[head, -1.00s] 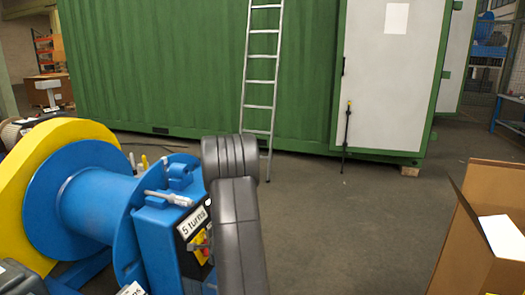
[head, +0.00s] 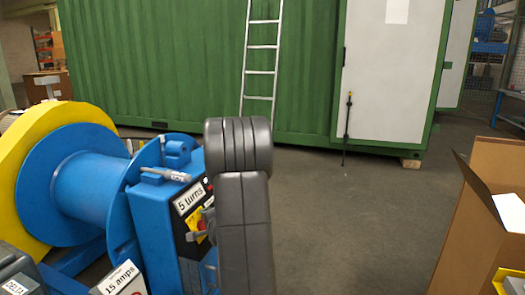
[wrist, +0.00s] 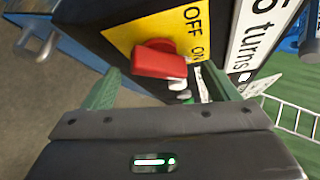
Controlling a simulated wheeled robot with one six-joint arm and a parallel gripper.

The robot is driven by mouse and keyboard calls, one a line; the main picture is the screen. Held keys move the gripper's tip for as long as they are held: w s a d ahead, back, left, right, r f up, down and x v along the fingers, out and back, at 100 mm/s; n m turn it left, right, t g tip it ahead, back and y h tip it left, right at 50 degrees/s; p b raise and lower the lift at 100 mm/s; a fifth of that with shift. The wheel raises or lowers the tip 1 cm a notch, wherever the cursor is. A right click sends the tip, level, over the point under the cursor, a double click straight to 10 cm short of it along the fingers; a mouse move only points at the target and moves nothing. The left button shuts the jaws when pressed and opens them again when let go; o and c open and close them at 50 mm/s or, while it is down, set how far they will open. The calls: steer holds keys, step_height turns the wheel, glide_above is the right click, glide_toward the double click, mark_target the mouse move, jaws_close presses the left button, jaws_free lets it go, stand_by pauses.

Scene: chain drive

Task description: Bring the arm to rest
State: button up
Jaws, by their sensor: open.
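My gripper (wrist: 162,78) is open in the wrist view, its two green fingers apart. A red rotary switch handle (wrist: 160,62) on a yellow plate (wrist: 185,28) marked OFF and ON lies just beyond and between the fingertips. I cannot tell whether a finger touches it. In the head view my grey arm (head: 243,210) rises in the middle, bent at the elbow. The switch's yellow plate (head: 196,225) shows on the side of the blue drive housing (head: 160,225), partly hidden by my wrist.
The blue and yellow drum (head: 85,185) stands left of my arm. A "15 amps" sign (head: 122,280) is at the lower left. A cardboard box (head: 470,230) stands at the right. A ladder (head: 261,65) leans on the green container (head: 150,65). The floor (head: 345,230) between is clear.

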steer(key=shift+d+f+n+b, duration=0.1)
steer(key=shift+f+n+b, duration=0.25)
steer(key=shift+b, duration=0.45)
steer(key=shift+r+n+t+y+b, duration=0.1)
steer(key=shift+n+t+y+b, duration=0.8)
steer(key=shift+n+b, duration=1)
steer(key=shift+m, duration=0.25)
steer(key=shift+s+r, duration=0.1)
steer(key=shift+r, duration=0.05)
